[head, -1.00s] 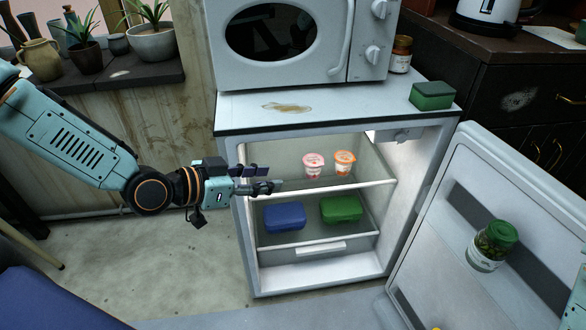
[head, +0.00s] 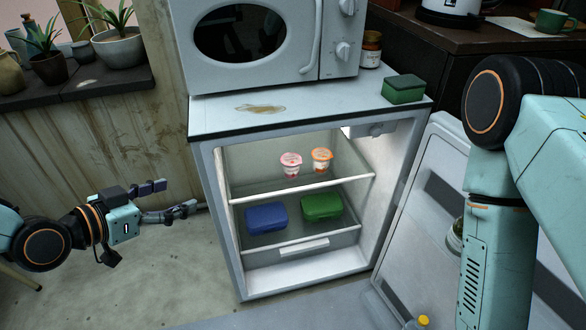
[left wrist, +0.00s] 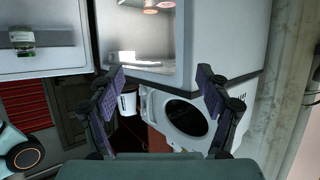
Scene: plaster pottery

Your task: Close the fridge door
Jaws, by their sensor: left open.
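The small white fridge (head: 228,240) stands open in the middle of the head view. Its door (head: 412,210) is swung wide out to the right, partly hidden behind my right arm. The door also shows at the upper left of the left wrist view (left wrist: 75,62), with a green-topped jar (left wrist: 38,38) on it. My left gripper (head: 172,198) is open and empty, left of the fridge and apart from it. Its two fingers also show in the left wrist view (left wrist: 160,88). My right arm fills the right side of the head view; its gripper is out of sight.
Inside the fridge are two yogurt cups (head: 290,165), a blue box (head: 267,218) and a green box (head: 322,206). Potted plants (head: 120,45) line the left ledge.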

